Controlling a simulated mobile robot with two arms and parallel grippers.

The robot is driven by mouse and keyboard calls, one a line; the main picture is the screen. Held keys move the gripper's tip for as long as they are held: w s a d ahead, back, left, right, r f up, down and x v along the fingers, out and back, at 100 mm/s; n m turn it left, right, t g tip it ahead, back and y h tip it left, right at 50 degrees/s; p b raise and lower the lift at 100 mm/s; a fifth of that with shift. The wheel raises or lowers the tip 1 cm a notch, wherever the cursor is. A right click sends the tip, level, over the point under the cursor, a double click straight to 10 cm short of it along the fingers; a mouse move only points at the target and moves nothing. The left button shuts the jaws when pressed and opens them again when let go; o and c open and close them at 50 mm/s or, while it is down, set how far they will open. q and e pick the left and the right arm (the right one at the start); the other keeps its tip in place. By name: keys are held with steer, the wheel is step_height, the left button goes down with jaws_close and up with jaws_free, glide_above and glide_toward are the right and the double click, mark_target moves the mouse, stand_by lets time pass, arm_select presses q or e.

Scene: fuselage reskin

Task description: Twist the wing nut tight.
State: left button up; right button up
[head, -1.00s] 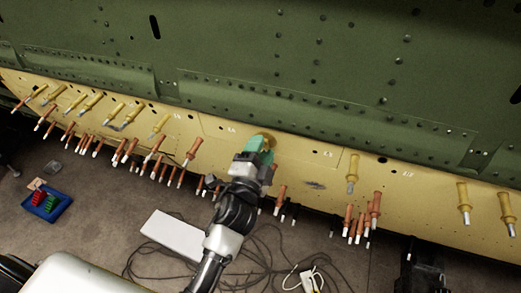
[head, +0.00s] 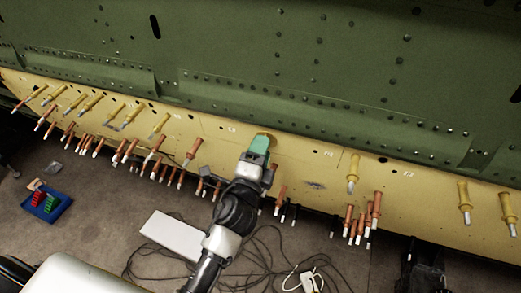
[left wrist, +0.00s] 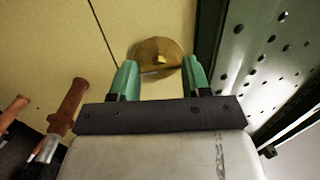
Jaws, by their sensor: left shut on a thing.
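The wing nut (left wrist: 159,47) shows in the left wrist view as a round brass piece with a small raised middle, against the yellow skin panel (left wrist: 50,35). My left gripper (left wrist: 160,72) has its two green fingers on either side of it and is shut on it. In the head view my left gripper (head: 261,143) reaches up to the yellow strip below the green skin, and its fingers hide most of the nut. My right gripper is in neither view.
Several yellow and orange-brown pin fasteners (head: 353,172) stick out of the yellow strip on both sides of my arm. Below are a white box (head: 174,236), loose cables and a blue tray (head: 46,203) on the floor. Green riveted skin (head: 330,50) lies above.

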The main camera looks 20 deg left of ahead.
arm_select(q)
steer(key=shift+d+f, duration=0.1)
steer(key=shift+f, duration=0.25)
steer(key=o, duration=0.7)
steer(key=shift+o, duration=1)
steer(key=shift+r, duration=0.15)
steer(key=b+v, duration=0.3)
steer(key=v, duration=0.7)
steer(key=shift+s+b, duration=0.3)
steer(key=shift+s, duration=0.05)
